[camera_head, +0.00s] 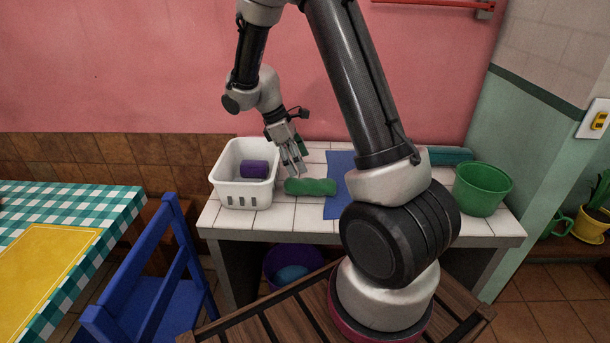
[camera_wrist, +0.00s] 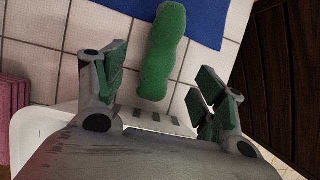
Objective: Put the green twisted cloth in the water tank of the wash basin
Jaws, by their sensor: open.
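The green twisted cloth (camera_head: 310,187) lies on the white tiled counter, between a white basket and a blue cloth. In the wrist view the green cloth (camera_wrist: 163,45) shows as a rounded, lumpy roll running up and down the picture, between the fingers. My gripper (camera_head: 291,163) is above the counter, just up and left of the green cloth, pointing down. In the wrist view my gripper (camera_wrist: 164,82) has its fingers spread wide, with nothing between them held. I cannot make out a water tank or wash basin for certain in either view.
The white basket (camera_head: 228,190) holds a purple roll (camera_head: 254,169) and stands close left of the green cloth. The blue cloth (camera_head: 338,165) lies flat to the right. A green bucket (camera_head: 482,190) stands at the counter's right end. A blue chair (camera_head: 155,285) stands front left.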

